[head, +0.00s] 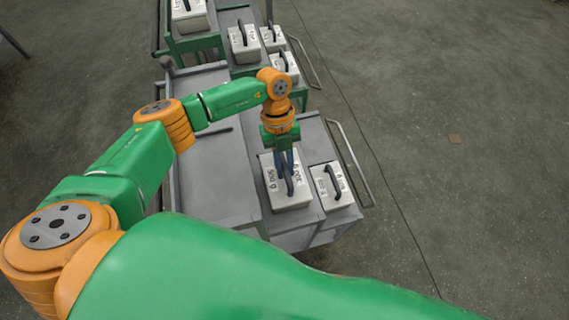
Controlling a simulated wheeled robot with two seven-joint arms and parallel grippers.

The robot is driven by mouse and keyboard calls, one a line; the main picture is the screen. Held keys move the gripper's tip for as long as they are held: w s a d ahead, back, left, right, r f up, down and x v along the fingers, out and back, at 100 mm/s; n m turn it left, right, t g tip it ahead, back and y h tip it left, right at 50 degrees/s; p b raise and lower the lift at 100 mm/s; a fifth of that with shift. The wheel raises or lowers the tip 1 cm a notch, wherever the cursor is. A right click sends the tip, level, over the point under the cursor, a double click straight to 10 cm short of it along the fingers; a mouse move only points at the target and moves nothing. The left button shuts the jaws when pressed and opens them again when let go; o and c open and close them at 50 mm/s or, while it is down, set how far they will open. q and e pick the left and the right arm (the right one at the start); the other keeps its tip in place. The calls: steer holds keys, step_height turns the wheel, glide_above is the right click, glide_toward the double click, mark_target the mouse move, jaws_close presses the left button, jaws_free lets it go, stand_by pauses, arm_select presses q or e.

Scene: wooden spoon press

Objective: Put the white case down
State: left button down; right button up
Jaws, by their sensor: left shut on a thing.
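A white case (278,199) with a dark handle and dark lettering is at the near right part of the grey cart. My left gripper (287,176) reaches down over it, and its fingers are shut on the handle. The case is upright. From this angle I cannot tell whether its underside touches the cart top (227,187) or hangs just above it. My right gripper does not show.
A second white case (333,186) stands just right of the held one. Several white cases, one of them here (243,44), stand on green and grey stands farther back. A metal rail (350,163) runs along the cart's right side.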

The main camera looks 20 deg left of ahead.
arm_select(q)
steer(key=c, duration=0.8)
jaws_free()
steer(key=shift+w+r, duration=0.1)
steer(key=b+v, duration=0.2)
steer(key=v, duration=1)
